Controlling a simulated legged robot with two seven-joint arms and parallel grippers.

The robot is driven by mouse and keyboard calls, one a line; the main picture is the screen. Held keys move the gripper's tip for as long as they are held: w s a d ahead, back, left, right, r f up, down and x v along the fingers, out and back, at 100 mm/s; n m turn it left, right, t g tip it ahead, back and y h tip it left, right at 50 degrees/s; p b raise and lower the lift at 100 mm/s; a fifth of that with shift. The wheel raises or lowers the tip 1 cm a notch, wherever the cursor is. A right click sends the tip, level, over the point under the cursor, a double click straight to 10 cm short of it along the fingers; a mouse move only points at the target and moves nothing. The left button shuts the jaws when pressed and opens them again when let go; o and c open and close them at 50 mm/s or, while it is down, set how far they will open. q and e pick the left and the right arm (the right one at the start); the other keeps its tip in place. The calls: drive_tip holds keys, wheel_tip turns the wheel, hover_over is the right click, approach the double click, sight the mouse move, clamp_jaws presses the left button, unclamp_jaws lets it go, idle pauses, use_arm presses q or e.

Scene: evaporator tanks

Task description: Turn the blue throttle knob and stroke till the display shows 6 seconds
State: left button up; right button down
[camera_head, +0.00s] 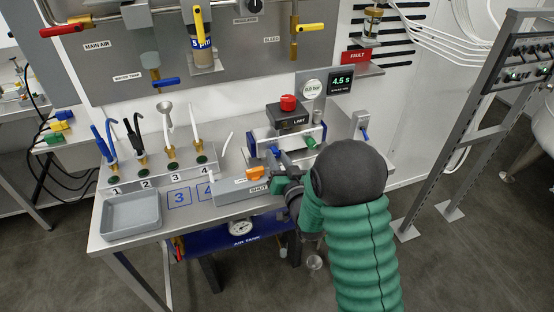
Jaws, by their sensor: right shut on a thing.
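The dark display (341,84) reads 4.5 s in green. Below it a silver cylinder unit (262,140) lies on the bench under a dark block with a red button (288,103). A small blue throttle knob (275,150) shows at the front of this unit. My right gripper (279,164) reaches in from the lower right and is shut at the blue knob, whose grip is partly hidden by the fingers. My green-sleeved right arm covers the bench's front right part. My left gripper is not in view.
An orange lever (254,174) on the SHUT-marked grey block stands close left of my gripper. A grey tray (131,215) and several numbered hose fittings (171,158) are at the left. A metal frame (463,130) stands right.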

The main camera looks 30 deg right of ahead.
drive_tip(key=n+b, duration=0.2)
drive_tip(key=n, duration=0.4)
drive_tip(key=shift+f, duration=0.1)
drive_tip(key=n+b, duration=0.1)
drive_tip(key=n, duration=0.4)
drive_tip(key=shift+b, duration=0.35)
drive_tip(key=shift+n, duration=0.3)
drive_tip(key=c, duration=1.1)
unclamp_jaws()
